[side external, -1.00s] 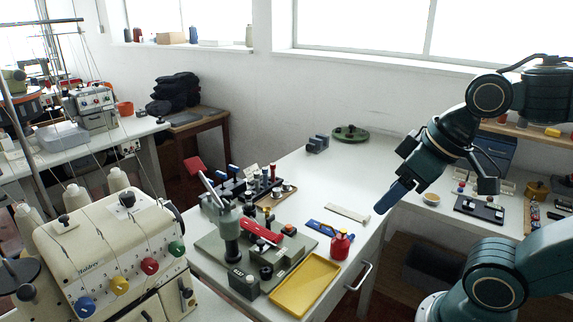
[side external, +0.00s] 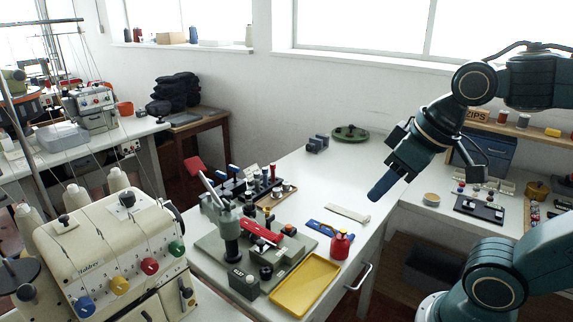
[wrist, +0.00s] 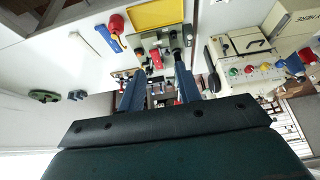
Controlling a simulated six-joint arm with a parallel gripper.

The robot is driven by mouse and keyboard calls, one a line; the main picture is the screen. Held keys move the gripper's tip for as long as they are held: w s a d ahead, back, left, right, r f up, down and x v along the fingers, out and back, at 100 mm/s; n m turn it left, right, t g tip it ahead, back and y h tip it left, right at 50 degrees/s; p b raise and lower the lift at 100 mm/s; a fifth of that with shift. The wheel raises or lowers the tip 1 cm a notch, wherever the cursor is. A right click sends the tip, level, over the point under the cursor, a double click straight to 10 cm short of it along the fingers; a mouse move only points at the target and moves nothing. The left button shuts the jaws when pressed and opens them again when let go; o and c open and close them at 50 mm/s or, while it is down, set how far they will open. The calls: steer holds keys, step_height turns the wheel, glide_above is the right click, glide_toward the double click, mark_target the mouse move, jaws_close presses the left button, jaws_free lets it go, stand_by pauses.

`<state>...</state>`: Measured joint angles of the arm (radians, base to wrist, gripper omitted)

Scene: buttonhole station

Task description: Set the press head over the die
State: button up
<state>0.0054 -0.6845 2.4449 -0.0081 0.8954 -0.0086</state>
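The bench press stands on a grey-green base plate (side external: 214,246) in the side view, with a grey post and a raised lever with a red knob (side external: 193,163). A red handle (side external: 262,233) lies across the plate, near a dark round fitting (side external: 266,271). I cannot tell for sure which parts are the press head and the die. The press also shows near the top of the wrist view (wrist: 165,42). My gripper (side external: 382,187) is up to the right of the press, well apart from it. Its blue fingers stand apart with nothing between them in the wrist view (wrist: 158,88).
A yellow tray (side external: 305,285) and a red bottle (side external: 340,245) sit right of the press. A blue tool (side external: 325,229) and a pale strip (side external: 347,212) lie behind them. A rack of small tools (side external: 250,185) stands behind the press.

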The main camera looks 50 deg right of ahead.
steer(key=w+r, duration=0.3)
steer(key=w, duration=0.6)
steer(key=n+g, duration=0.1)
steer(key=n, duration=0.1)
glide_above(228, 193)
steer(key=s+d, duration=0.1)
steer(key=s, duration=0.5)
step_height(228, 193, down, 8)
steer(key=shift+f+y, duration=0.1)
steer(key=shift+y, duration=0.3)
steer(key=shift+w, duration=0.1)
steer(key=x, duration=1.3)
steer(key=shift+f, duration=0.4)
jaws_close()
